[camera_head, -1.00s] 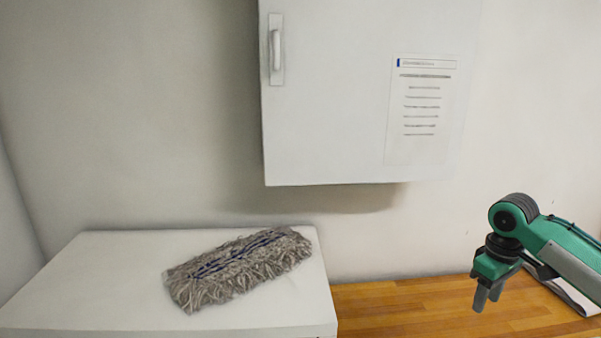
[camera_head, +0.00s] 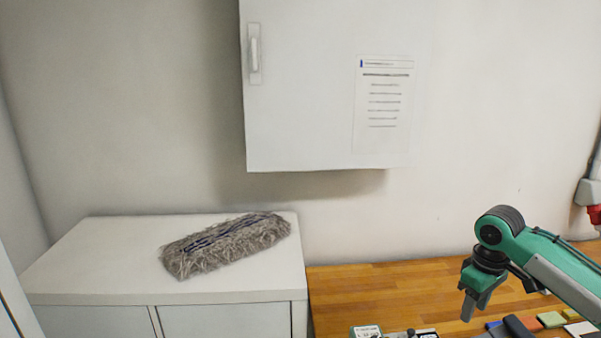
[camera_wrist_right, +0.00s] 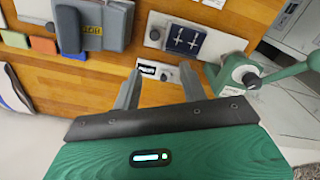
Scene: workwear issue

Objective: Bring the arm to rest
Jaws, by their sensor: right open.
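My right gripper (camera_head: 469,307) is on the right side of the head view, above the wooden counter (camera_head: 370,279), with its arm coming in from the right. In the right wrist view its two fingers (camera_wrist_right: 160,88) are apart, with nothing between them. They point toward the wooden surface and a small grey-and-white item (camera_wrist_right: 158,70) there. My left gripper does not show in either view.
A grey mop head (camera_head: 225,245) lies on a white cabinet (camera_head: 75,265). A white wall cupboard (camera_head: 300,120) hangs above. Several small items, among them a green device (camera_wrist_right: 238,75) and coloured blocks (camera_wrist_right: 43,45), lie on the counter around my right gripper.

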